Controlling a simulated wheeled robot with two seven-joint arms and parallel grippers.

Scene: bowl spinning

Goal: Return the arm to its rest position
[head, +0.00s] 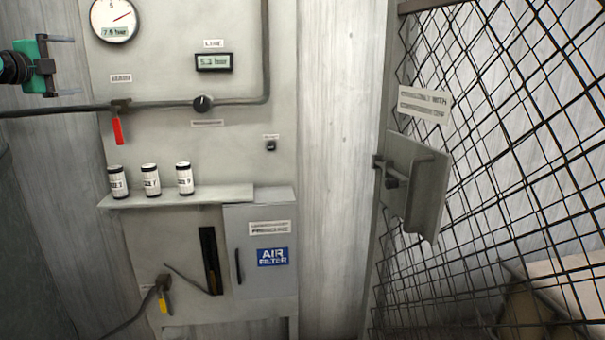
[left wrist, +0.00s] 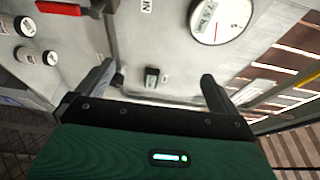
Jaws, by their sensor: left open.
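My left gripper (head: 72,66) is at the upper left of the head view, with its two dark fingers spread apart and pointing right. Nothing is between them. It is beside the left edge of the grey wall panel (head: 170,60), below and left of the round gauge (head: 114,18). In the left wrist view my left gripper (left wrist: 158,80) is open and empty, with the panel and the gauge (left wrist: 220,18) beyond its fingers. My right gripper is in neither view.
A pipe with a red-handled valve (head: 118,130) runs below my left gripper. Several white canisters (head: 151,180) stand on a shelf (head: 225,197). An air filter box (head: 262,278) hangs below. A wire mesh gate (head: 500,150) with a latch plate (head: 420,190) is at the right.

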